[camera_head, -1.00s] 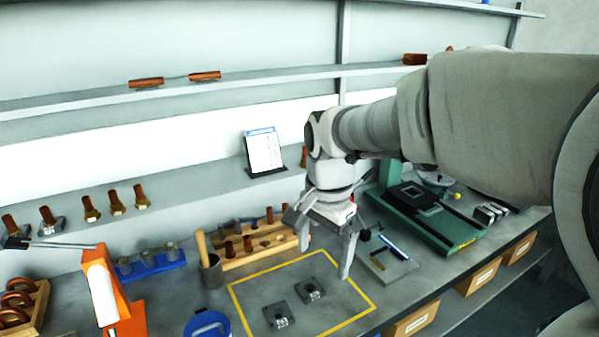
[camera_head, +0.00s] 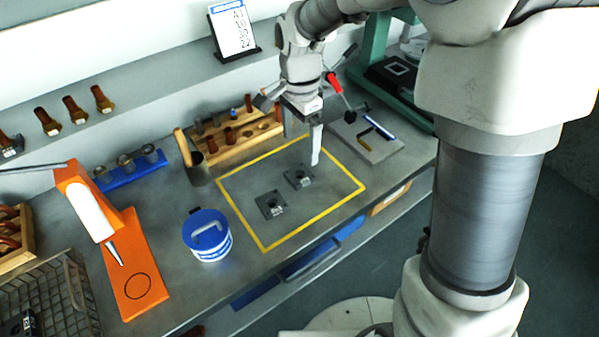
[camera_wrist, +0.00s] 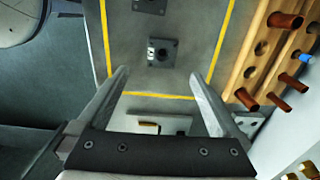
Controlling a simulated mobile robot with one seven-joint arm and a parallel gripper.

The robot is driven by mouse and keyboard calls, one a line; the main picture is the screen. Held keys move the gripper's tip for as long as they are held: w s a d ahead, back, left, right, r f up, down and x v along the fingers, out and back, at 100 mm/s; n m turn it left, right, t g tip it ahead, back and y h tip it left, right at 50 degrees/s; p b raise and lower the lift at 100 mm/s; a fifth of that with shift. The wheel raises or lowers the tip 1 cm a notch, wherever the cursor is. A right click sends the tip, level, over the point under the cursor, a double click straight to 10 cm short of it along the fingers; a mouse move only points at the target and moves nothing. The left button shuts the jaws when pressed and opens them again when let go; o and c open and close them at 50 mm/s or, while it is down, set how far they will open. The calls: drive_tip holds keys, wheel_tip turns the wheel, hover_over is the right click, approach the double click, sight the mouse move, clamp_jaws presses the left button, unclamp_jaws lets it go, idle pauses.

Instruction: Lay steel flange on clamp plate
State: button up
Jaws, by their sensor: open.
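Two dark grey steel flanges with square bases lie inside the yellow-taped area: a nearer flange (camera_head: 270,205) and a farther flange (camera_head: 298,178). In the wrist view, one flange (camera_wrist: 162,52) shows ahead of the fingertips, and another (camera_wrist: 150,5) is cut by the top edge. A flat grey plate (camera_head: 380,150), apparently the clamp plate, lies just right of the tape with a red-handled clamp (camera_head: 334,84) at its back. It shows partly between my fingers in the wrist view (camera_wrist: 172,124). My gripper (camera_head: 303,146) is open and empty, above the far part of the taped area.
A wooden rack (camera_head: 235,135) with copper-coloured parts stands behind the tape. A green press (camera_head: 370,45) stands behind the plate. The taped area is otherwise clear.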

sight(299, 177)
drive_tip(key=f, duration=1)
drive_tip(key=shift+w+a+b, duration=0.1)
drive_tip(key=shift+w+b, duration=0.15)
drive_tip(key=shift+b, duration=0.1)
clamp_jaws()
